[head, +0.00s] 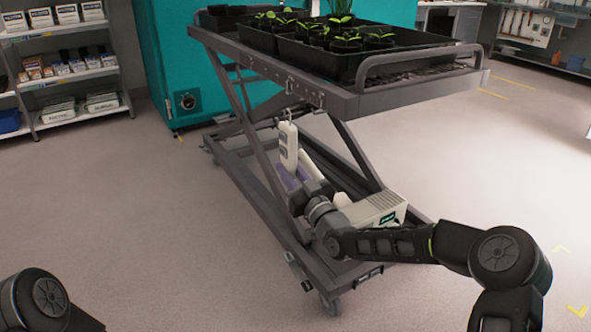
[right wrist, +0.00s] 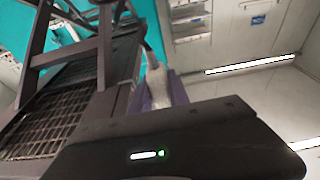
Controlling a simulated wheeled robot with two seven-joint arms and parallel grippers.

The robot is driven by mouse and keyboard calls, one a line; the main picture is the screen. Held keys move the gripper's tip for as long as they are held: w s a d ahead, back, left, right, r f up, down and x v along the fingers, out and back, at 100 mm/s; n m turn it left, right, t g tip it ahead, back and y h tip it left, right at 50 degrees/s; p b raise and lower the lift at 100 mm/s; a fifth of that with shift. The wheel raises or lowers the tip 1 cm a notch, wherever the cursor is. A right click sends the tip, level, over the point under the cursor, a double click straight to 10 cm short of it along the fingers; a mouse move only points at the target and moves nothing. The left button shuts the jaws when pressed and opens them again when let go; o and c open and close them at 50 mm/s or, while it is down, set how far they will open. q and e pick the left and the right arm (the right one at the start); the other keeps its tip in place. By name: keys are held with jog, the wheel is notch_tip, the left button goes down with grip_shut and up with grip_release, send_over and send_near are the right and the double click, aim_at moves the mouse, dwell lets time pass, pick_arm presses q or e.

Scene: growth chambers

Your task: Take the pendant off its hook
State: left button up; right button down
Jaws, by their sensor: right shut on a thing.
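The pendant (head: 288,147) is a slim white handset, upright below the near long rail of the lift cart's top. My right gripper (head: 292,182) has purple fingers and is shut on the pendant's lower part. In the right wrist view the pendant (right wrist: 157,88) is a pale shape between the purple fingers (right wrist: 160,95), partly hidden by the gripper body. A small hook (head: 285,116) shows at the pendant's top; whether the pendant still hangs on it is too small to tell. Only part of my left arm shows at bottom left; its gripper is out of view.
The grey lift cart (head: 420,95) carries black seedling trays (head: 300,52) on top, with crossed legs and a lower frame around my right arm. A white box (head: 372,207) sits on the lower frame. Shelves (head: 62,75) stand at left. The front floor is clear.

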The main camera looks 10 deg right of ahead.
jog(key=shift+s+a, duration=0.25)
jog(key=shift+a, duration=0.35)
jog(key=shift+s+a, duration=0.25)
jog(key=shift+a, duration=0.3)
jog(key=s+a+f+b, duration=0.3)
jog(key=a+b, duration=0.2)
jog(key=a, duration=0.4)
jog(key=shift+s+a, duration=0.2)
jog(key=shift+s, duration=0.1)
jog(key=shift+r, duration=0.15)
